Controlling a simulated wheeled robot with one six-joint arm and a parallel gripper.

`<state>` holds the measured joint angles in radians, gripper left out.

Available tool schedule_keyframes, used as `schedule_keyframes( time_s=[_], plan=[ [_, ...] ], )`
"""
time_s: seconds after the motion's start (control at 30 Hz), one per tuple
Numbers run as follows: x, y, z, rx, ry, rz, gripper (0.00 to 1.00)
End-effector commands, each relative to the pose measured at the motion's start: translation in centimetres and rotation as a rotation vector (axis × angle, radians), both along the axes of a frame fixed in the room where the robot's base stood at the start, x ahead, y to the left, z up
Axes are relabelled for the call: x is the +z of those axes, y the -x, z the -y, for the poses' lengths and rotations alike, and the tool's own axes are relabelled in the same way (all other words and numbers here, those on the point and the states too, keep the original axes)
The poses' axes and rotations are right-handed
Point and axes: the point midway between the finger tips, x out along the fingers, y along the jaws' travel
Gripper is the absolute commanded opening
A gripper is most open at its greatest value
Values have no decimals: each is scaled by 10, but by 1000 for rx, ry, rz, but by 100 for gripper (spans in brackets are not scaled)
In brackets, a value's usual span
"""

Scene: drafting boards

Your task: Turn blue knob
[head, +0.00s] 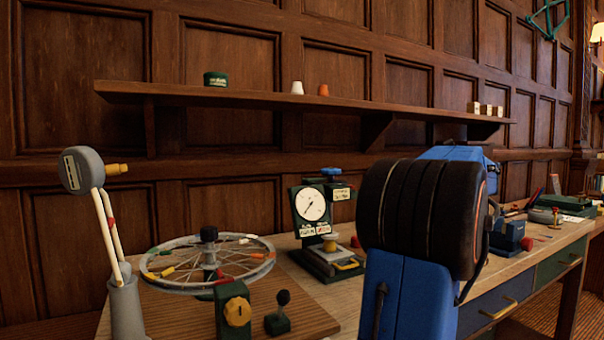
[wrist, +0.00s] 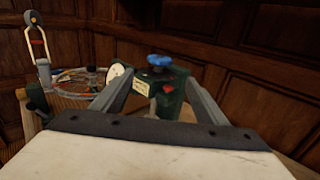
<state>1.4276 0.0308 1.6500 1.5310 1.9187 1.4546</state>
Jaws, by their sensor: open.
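The blue knob (head: 331,171) sits on top of a dark green gauge stand (head: 343,192) with a round white dial (head: 311,204). In the wrist view the blue knob (wrist: 158,60) shows just beyond the fingertips, near the middle of the gap. My gripper (wrist: 157,78) is open and empty, with one finger on each side of the green stand's picture. No contact with the knob can be seen. In the head view my blue arm covers the right foreground, and my gripper cannot be made out there.
A spoked wheel (head: 175,262) lies flat left of the gauge stand. A green block with a yellow knob (head: 237,311) and a small black-topped lever (head: 283,298) stand in front. A grey-headed stand (head: 83,170) is at far left. A wooden shelf (head: 250,95) runs along the wall.

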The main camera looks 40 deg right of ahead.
Motion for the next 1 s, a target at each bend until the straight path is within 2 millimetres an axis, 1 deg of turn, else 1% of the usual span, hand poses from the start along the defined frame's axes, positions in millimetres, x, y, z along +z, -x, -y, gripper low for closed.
schedule_keyframes(
  time_s=[0.17, 0.7, 1.0],
  plan=[
    [0, -13, -8, 3, 0, 0, 67],
    [1, -92, -51, 4, 2, 1, 67],
    [0, -132, -72, 3, 0, 0, 67]
  ],
)
